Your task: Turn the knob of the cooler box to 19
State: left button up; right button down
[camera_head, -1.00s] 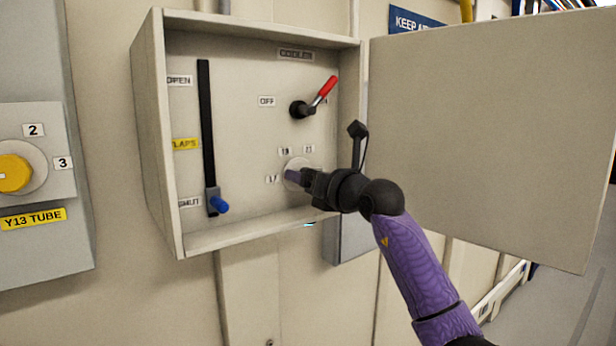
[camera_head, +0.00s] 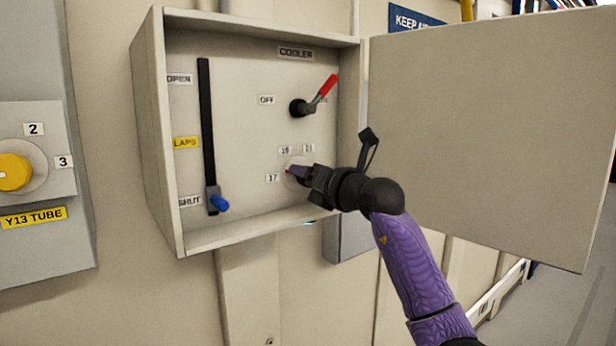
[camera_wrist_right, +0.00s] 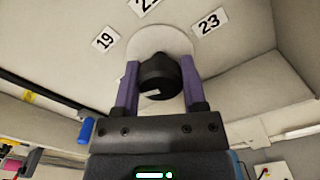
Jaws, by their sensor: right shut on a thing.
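The open cooler box (camera_head: 300,22) hangs on the wall with its printed COOLER label inside. Its black knob (camera_wrist_right: 158,78) sits on a round pale plate (camera_wrist_right: 160,42). In the right wrist view the 19 label (camera_wrist_right: 105,41) is left of the plate and the 23 label (camera_wrist_right: 210,22) right, with a cut-off label between. In the head view labels 17 and 19 show beside the plate. My right gripper (camera_head: 299,173) is shut on the knob, a purple finger on each side; in the right wrist view its fingers (camera_wrist_right: 159,86) flank it. Where the knob points is unclear. My left gripper is out of view.
In the box are a red-handled lever (camera_head: 325,90) above the knob and a slider with a blue grip (camera_head: 219,204) at left. The open door (camera_head: 490,130) stands right of my arm. A grey box with a yellow knob (camera_head: 14,173) is at far left.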

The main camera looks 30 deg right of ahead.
jog(key=m+p, duration=0.1)
jog(key=m, duration=0.3)
jog(key=shift+m+p, duration=0.95)
jog(key=shift+m, duration=1.15)
jog(key=shift+c, duration=0.7)
grip_release()
jog(key=shift+s+f, duration=0.1)
jog(key=s+b, duration=0.4)
jog(key=s, duration=0.5)
jog(key=shift+s+d+b, duration=0.35)
jog(key=shift+d, duration=0.1)
